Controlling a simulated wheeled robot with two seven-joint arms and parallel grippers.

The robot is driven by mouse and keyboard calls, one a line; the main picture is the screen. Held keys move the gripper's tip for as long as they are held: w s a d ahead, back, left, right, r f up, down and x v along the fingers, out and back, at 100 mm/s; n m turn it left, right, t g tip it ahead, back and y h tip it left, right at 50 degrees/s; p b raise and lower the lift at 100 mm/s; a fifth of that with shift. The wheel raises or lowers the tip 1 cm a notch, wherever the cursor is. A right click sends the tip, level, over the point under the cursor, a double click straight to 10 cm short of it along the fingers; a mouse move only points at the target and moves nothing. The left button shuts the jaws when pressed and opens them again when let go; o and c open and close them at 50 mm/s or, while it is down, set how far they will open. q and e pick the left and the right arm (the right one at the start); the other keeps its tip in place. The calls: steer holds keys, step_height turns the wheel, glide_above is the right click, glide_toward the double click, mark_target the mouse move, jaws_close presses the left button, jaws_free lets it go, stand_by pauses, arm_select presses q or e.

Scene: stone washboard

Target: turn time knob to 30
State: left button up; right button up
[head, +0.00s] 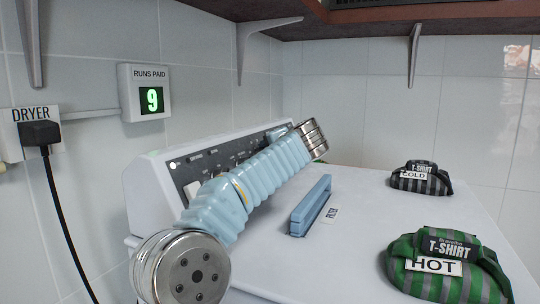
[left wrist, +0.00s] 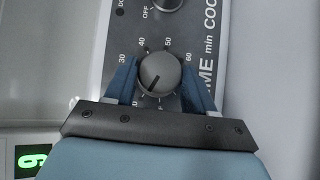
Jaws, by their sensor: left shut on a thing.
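The time knob (left wrist: 160,74) is a round grey dial on the dark control panel, with a dark pointer line toward its lower left. The pointer aims at the low end of the scale, away from the 30 mark (left wrist: 122,58) at the upper left. My left gripper (left wrist: 160,80) has one blue finger on each side of the knob and is shut on it. The left finger covers part of the scale. In the head view my left arm crosses in front of the control panel (head: 190,165) and hides the knob.
The white dryer top (head: 370,235) has a blue filter handle (head: 311,206) and two folded T-shirt bundles, COLD (head: 421,178) and HOT (head: 445,268). A "RUNS PAID" display (head: 150,95) reads 9. A black plug (head: 40,134) is at the left wall. A shelf (head: 380,18) overhangs.

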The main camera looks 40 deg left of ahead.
arm_select(q)
steer(key=o, duration=1)
steer(key=shift+o, duration=0.2)
steer(key=shift+d, duration=0.1)
steer(key=v, duration=1.3)
steer(key=shift+d+b, duration=0.3)
steer(key=shift+b, duration=0.05)
steer(key=shift+s+r, duration=0.1)
